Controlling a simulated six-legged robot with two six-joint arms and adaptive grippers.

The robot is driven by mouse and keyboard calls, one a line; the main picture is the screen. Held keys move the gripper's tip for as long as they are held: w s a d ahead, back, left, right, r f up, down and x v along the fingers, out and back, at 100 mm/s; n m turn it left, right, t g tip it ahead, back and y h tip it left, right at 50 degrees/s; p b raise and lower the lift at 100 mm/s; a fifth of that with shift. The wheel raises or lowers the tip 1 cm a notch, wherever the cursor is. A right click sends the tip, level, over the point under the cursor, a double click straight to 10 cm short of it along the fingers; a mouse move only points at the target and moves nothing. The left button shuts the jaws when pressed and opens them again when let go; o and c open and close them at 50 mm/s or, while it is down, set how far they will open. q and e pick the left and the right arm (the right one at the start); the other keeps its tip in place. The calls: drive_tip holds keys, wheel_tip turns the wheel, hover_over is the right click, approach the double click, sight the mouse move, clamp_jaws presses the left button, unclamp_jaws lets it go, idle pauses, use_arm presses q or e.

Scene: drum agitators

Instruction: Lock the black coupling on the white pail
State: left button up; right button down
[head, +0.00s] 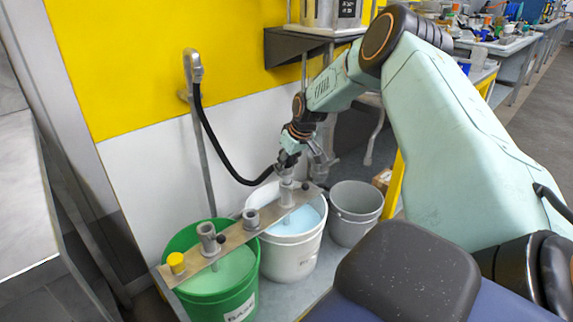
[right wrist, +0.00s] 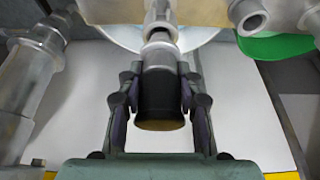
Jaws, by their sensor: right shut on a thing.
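The white pail (head: 290,258) holds pale blue liquid and stands between the green pail and a grey bucket. A metal bar (head: 238,236) with upright grey fittings lies across the pails. My right gripper (head: 288,168) is above the white pail's fitting (head: 287,188). In the right wrist view, its two fingers (right wrist: 160,100) are closed on the sides of the black coupling (right wrist: 160,98). The coupling's grey end lines up with a grey fitting (right wrist: 159,38) and seems to meet it; I cannot tell whether it is locked. The black hose (head: 222,160) runs toward the gripper. My left gripper is out of view.
The green pail (head: 235,290) stands at the left, with a yellow cap (head: 176,262) on the bar's near end. The grey bucket (head: 354,225) is at the right. A wall pipe (head: 200,130) rises behind. A dark shelf (head: 300,45) overhangs near my right arm.

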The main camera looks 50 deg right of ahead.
drive_tip(key=shift+f+b, duration=0.65)
drive_tip(key=shift+f, duration=0.35)
drive_tip(key=shift+f+b, duration=0.3)
drive_tip(key=shift+f, duration=0.05)
idle(0.3)
drive_tip(key=c, duration=0.8)
unclamp_jaws()
wheel_tip(320, 180, up, 10)
drive_tip(key=p, duration=1)
drive_tip(key=shift+r, duration=0.1)
